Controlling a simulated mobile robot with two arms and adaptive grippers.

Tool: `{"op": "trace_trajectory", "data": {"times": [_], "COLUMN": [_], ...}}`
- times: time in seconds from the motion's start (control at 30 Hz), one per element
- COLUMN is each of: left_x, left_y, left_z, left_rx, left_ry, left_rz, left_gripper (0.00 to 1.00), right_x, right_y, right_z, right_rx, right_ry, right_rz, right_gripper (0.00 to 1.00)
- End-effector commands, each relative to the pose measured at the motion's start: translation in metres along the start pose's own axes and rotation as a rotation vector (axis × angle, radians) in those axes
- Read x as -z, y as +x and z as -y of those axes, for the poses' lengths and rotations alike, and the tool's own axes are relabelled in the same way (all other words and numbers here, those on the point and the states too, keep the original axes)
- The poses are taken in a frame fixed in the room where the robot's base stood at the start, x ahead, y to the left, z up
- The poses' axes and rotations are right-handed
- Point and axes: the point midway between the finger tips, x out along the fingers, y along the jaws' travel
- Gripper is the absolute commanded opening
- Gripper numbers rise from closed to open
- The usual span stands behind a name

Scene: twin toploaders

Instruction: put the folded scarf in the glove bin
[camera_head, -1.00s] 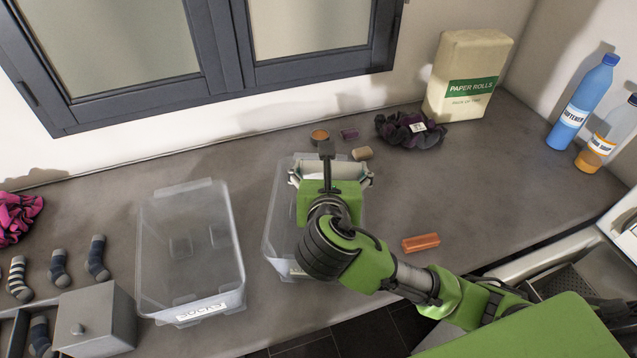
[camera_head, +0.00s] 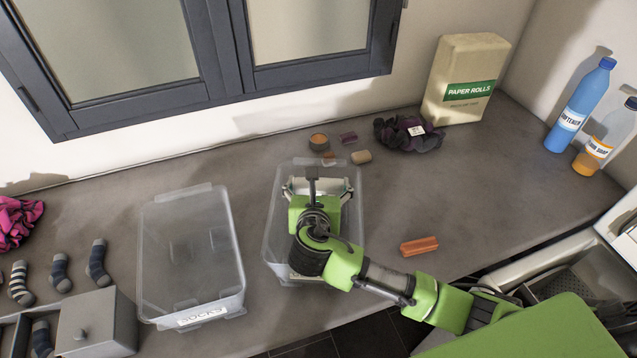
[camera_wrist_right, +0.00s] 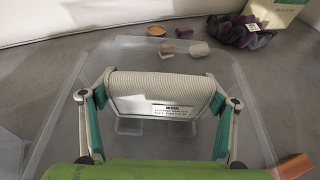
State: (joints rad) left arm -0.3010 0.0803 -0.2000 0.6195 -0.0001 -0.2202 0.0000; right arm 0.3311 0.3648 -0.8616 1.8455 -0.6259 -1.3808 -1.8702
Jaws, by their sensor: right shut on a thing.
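My right gripper (camera_head: 318,188) is shut on a pale ribbed folded scarf (camera_wrist_right: 165,90) with a small printed label. In the head view the scarf is mostly hidden by the gripper. The gripper is inside the outline of the right clear bin (camera_head: 275,222); its walls also show in the wrist view (camera_wrist_right: 62,100). I cannot tell whether the scarf touches the bin floor. This bin's front label is mostly hidden by my arm. My left gripper is not in view.
A clear bin (camera_head: 150,262) labelled SOCKS stands left of it. Behind are a round tin (camera_head: 319,141), small blocks and a dark purple cloth bundle (camera_head: 409,133). An orange block (camera_head: 419,246) lies to the right. The right counter is mostly clear.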

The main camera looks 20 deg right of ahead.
Motion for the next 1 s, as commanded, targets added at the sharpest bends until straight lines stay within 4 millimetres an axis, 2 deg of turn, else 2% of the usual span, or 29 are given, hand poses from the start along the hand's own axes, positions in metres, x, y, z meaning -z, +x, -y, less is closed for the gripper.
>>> {"op": "trace_trajectory", "data": {"times": [0.57,0.6,0.87,1.0], "left_x": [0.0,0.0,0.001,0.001], "left_y": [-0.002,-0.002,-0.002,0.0], "left_z": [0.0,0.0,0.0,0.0], "left_rx": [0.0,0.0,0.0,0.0], "left_ry": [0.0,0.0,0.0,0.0], "left_rz": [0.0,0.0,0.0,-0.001], "left_gripper": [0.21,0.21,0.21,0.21], "right_x": [0.011,0.011,0.011,0.004], "right_y": [0.004,0.004,0.004,0.002], "right_z": [0.0,0.0,0.0,0.0], "right_rx": [0.0,0.0,0.0,-0.001], "right_ry": [0.0,0.0,0.0,0.002], "right_rz": [0.0,-0.001,0.0,0.002], "right_gripper": [0.56,0.87,0.87,0.87]}}
